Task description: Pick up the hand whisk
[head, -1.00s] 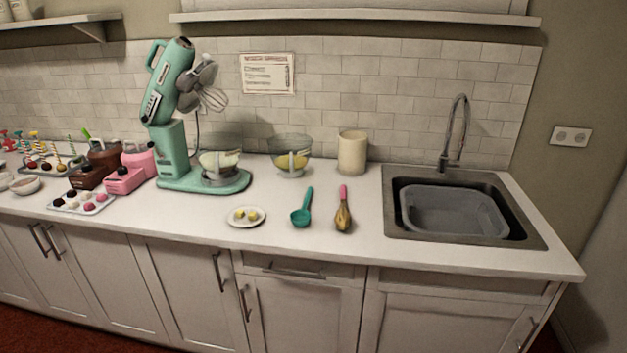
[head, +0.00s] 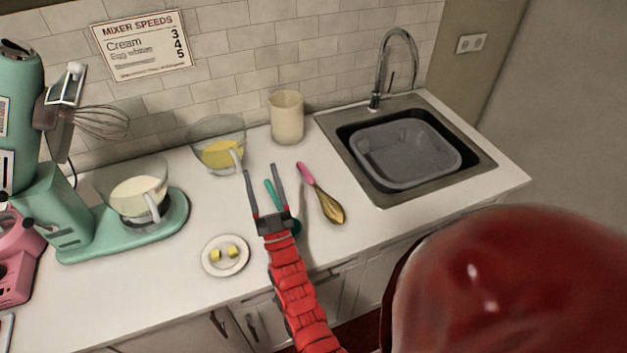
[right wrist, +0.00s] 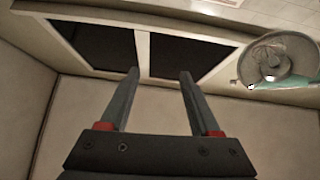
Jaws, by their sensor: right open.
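My left gripper is not in view.
A plate (head: 210,262) with yellow pieces lies to the left. A glass bowl (head: 205,135) and a cream canister (head: 287,118) stand near the wall. The sink (head: 480,165) is at the right, the teal mixer (head: 75,225) at the left.

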